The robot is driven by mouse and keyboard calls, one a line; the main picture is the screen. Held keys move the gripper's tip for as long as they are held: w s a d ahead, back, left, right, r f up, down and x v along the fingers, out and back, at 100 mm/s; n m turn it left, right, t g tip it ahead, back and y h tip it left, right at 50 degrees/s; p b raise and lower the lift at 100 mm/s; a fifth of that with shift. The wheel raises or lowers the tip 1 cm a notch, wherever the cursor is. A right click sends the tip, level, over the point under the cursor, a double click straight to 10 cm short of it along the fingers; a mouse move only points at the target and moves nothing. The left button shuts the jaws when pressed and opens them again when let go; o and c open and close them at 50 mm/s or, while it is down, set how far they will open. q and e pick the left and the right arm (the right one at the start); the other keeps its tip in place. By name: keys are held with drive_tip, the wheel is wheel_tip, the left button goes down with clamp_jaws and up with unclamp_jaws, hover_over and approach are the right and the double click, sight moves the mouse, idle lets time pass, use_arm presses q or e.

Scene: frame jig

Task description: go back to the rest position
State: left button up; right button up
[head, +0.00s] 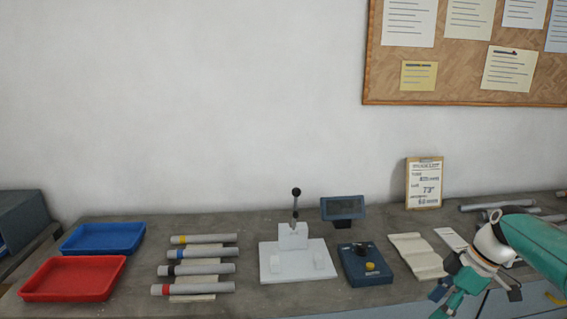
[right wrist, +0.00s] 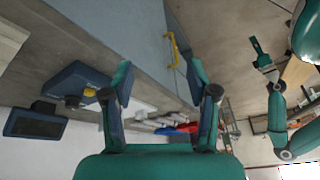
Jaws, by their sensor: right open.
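My right gripper (head: 464,288) is at the lower right of the head view, in front of the bench's front edge. In the right wrist view its two fingers (right wrist: 158,78) stand wide apart with nothing between them. My left gripper is outside the head view. A green arm that looks like my left one shows at the right of the right wrist view, with its gripper (right wrist: 263,58) small and its jaws unclear. The bench (head: 215,303) runs along the wall below and behind my right gripper.
A blue tray (head: 103,238), a red tray (head: 72,278), several grey tubes with coloured bands (head: 205,254), a white jig (head: 296,262), a dark display (head: 343,208) and a blue control box (head: 367,266) stand on the bench. A paper (head: 417,256) and more tubes (head: 484,207) lie near my right arm.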

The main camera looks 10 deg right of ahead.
drive_tip(key=a+f+m+g, duration=0.1)
drive_tip(key=a+f+m, duration=0.2)
drive_tip(key=a+f, duration=0.6)
drive_tip(key=a+f+m, duration=0.2)
drive_tip(key=a+f, duration=0.3)
drive_tip(key=f, duration=0.8)
drive_tip(key=s+a+f+m, duration=0.7)
drive_tip(key=s+a+f, duration=0.6)
drive_tip(key=s+a, duration=0.3)
drive_tip(key=shift+s+a+f+m, duration=0.15)
drive_tip(key=shift+s+f+m, duration=0.2)
drive_tip(key=shift+s, duration=0.35)
